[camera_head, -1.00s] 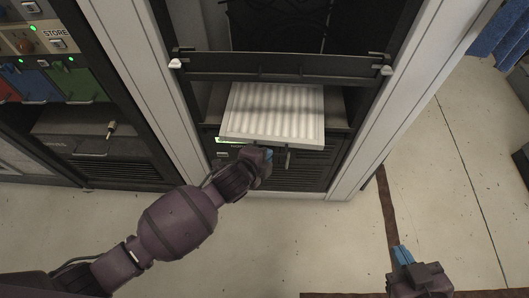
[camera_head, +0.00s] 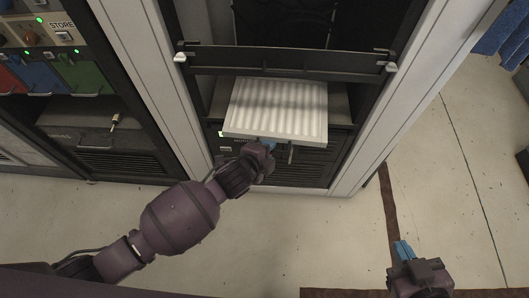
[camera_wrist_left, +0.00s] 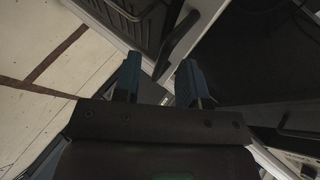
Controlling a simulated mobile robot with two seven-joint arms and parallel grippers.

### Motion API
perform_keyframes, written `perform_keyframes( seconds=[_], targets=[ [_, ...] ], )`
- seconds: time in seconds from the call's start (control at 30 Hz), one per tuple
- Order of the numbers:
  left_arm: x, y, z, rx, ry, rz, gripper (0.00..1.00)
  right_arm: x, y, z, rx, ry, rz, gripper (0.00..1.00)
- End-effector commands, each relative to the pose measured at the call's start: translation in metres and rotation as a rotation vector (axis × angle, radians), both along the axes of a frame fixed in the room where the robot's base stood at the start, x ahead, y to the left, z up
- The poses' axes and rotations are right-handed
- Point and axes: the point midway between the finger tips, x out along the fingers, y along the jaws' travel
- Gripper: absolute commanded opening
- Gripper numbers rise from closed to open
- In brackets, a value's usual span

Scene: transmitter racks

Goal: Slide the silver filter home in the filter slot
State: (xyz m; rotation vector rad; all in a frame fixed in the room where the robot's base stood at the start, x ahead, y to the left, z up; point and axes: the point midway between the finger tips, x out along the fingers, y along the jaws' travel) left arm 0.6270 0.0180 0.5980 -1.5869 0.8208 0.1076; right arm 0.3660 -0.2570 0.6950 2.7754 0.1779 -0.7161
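The silver filter (camera_head: 280,108), a pale ribbed panel, lies in the filter slot (camera_head: 338,108) of the middle rack. Its front edge sticks out toward me, and a dark handle (camera_head: 291,154) shows below that edge. My left gripper (camera_head: 267,146) is at the front edge, left of this handle. In the left wrist view my left gripper (camera_wrist_left: 160,80) has its two blue fingers apart, with a pale edge and a dark handle (camera_wrist_left: 177,38) just beyond them. I cannot tell if they touch. My right gripper (camera_head: 403,250) is over the floor, away from the rack; its finger gap is unclear.
A dark crossbar (camera_head: 285,63) spans the rack above the filter. The rack's pale side posts (camera_head: 378,125) flank the slot. Another rack (camera_head: 70,90) with coloured modules and a cable end (camera_head: 115,122) stands at the left. The floor at the right is mostly clear.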

Motion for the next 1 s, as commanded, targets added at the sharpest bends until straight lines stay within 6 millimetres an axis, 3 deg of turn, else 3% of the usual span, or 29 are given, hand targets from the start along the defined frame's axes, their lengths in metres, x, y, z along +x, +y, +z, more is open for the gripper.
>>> perform_keyframes(
  seconds=[0.27,0.7,1.0],
  targets=[
    [-0.018,0.011,0.011,0.0,0.0,0.0,0.39,0.0,0.0,0.0,0.0,0.0,0.0,0.0],
    [-0.072,0.043,0.049,0.001,0.0,-0.001,0.39,0.0,0.0,0.0,0.0,0.0,0.0,0.0],
    [-0.088,0.052,0.061,0.0,0.0,0.0,0.39,0.0,0.0,0.0,0.0,0.0,0.0,0.0]
  ],
)
